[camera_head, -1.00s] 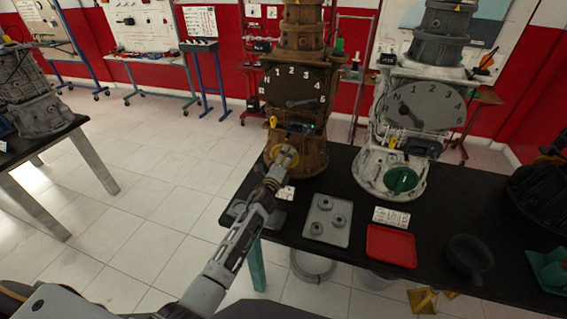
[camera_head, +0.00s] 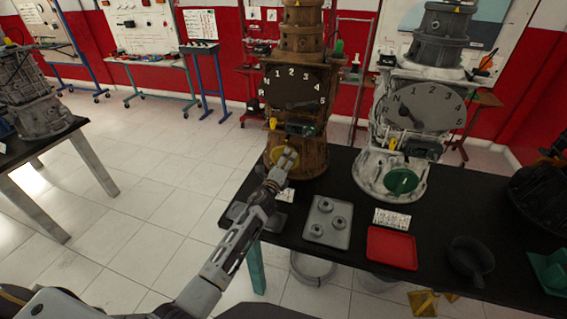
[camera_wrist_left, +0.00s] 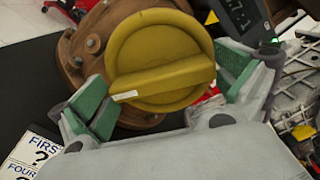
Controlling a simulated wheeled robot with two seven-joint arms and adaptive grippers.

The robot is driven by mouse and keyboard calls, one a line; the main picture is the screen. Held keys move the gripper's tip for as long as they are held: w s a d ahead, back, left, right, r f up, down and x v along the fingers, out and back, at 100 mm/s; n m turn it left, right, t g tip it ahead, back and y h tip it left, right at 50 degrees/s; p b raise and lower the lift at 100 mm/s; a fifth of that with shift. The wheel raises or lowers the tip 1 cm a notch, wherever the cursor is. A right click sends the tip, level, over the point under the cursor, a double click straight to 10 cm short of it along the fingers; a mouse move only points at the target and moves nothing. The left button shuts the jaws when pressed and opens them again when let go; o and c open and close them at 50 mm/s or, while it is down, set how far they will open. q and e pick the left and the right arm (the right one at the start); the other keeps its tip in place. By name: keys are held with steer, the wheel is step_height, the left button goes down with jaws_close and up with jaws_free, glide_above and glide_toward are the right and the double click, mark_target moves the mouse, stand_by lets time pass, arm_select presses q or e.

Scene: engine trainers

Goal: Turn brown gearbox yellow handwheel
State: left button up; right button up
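The brown gearbox (camera_head: 310,152) stands upright on the black table, with a dark dial numbered 1 to 5 on its front. Its yellow handwheel (camera_wrist_left: 160,58) sits low on the front and fills the upper middle of the left wrist view, its crossbar tilted slightly. In the head view, the handwheel is mostly covered by my left gripper (camera_head: 287,157). In the left wrist view, the left gripper (camera_wrist_left: 168,90) is spread, with green pads on both sides of the handwheel, close to its rim. Whether the pads touch it is unclear. My right gripper is out of view.
A white gearbox (camera_head: 377,172) with a green handwheel (camera_head: 401,181) stands to the right. A grey tray (camera_head: 318,233) with round parts, a red tray (camera_head: 392,248) and a black pan (camera_head: 470,255) lie on the table. Clear floor lies to the left.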

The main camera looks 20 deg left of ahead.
arm_select(q)
steer(key=shift+s, duration=0.15)
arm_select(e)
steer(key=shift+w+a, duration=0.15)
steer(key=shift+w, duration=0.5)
arm_select(q)
steer(key=s, duration=1.1)
steer(key=shift+s+a, duration=0.2)
steer(key=shift+s, duration=0.15)
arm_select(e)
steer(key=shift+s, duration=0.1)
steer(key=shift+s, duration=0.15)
